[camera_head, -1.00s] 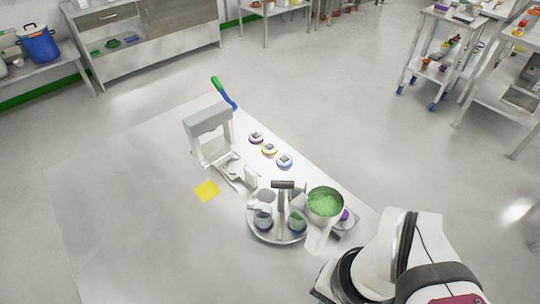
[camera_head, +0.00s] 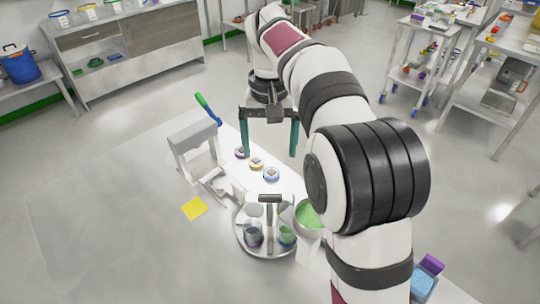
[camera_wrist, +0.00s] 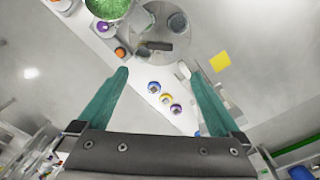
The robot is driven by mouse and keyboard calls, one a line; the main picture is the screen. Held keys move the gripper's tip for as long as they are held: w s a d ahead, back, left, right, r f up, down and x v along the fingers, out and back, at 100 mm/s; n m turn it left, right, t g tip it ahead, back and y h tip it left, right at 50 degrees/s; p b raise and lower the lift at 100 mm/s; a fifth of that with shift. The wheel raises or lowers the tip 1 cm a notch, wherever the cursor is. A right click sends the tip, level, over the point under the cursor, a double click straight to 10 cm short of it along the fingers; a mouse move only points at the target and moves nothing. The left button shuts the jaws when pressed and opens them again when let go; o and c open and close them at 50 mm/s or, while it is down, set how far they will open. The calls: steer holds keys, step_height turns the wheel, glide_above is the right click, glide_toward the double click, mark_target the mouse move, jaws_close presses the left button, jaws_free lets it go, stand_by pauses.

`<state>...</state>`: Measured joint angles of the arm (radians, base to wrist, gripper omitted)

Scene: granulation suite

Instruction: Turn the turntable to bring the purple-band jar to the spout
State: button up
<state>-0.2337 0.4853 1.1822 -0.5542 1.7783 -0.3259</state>
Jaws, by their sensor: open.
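The round grey turntable (camera_head: 242,240) stands on the bench with a dark-topped T handle (camera_head: 270,199) at its middle. It also shows in the wrist view (camera_wrist: 160,58). Several clear jars stand on it: one at front left (camera_head: 253,236) with a dark bluish band, one at front right (camera_head: 287,236) with green contents, and one behind (camera_head: 253,211). I cannot tell which band is purple. A metal bowl of green granules (camera_head: 308,214) with a pale spout is at the turntable's right, partly hidden by my arm. My gripper (camera_head: 268,154) is open and empty, above the bench behind the turntable.
Three lids lie in a row behind the turntable: purple (camera_head: 240,152), yellow (camera_head: 256,163) and blue (camera_head: 271,174). The bench's left side is clear.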

mark_target(270, 195)
step_height(270, 195, down, 15)
steer(key=shift+r, duration=0.1)
jaws_close()
stand_by(0.5)
